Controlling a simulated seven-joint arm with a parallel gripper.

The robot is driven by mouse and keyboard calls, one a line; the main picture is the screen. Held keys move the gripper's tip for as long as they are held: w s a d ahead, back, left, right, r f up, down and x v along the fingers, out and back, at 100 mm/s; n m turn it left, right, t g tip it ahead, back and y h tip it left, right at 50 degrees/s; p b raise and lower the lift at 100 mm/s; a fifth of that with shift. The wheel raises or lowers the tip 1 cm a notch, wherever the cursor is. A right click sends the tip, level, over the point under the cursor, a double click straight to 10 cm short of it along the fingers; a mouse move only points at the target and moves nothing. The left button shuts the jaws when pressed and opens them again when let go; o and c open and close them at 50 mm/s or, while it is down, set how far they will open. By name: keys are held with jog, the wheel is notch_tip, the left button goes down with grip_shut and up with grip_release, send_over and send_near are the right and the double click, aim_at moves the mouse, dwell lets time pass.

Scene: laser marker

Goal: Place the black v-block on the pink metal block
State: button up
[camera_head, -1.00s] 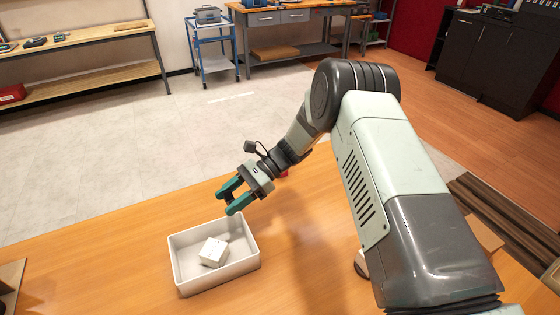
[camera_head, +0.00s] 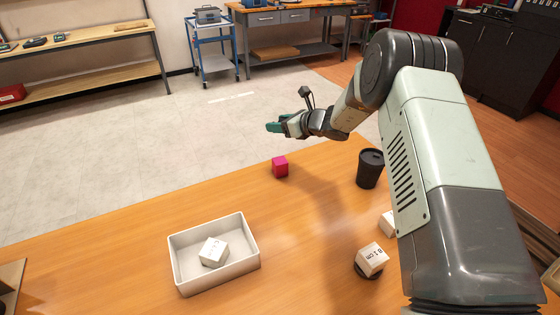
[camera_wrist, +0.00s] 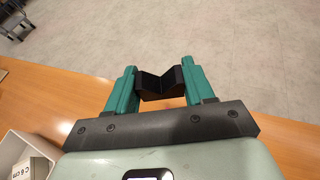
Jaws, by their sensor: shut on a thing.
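The black v-block (camera_wrist: 160,83) is between the two green fingers of my gripper (camera_wrist: 161,88) in the wrist view, its V-shaped notch showing. The gripper is shut on it. In the head view my gripper (camera_head: 274,127) is raised near the far edge of the table, seen from the side, and the v-block cannot be made out there. The pink metal block (camera_head: 280,167) is a small cube on the table near its far edge. It is below the gripper in the picture, apart from it, with nothing on top.
A white bin (camera_head: 190,288) holding a white labelled block (camera_head: 213,252) stands on the table (camera_head: 120,250). A black cup (camera_head: 370,169) is right of the pink block. A white labelled cube (camera_head: 372,260) on a dark round base and another white block (camera_head: 387,223) are near my arm.

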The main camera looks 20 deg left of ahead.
aim_at(280, 160)
notch_tip(280, 160, down, 12)
jog(key=shift+r, duration=0.2)
dwell(0.4)
jog(key=o, duration=1)
jog(key=shift+f, duration=0.1)
jog(key=shift+o, duration=0.2)
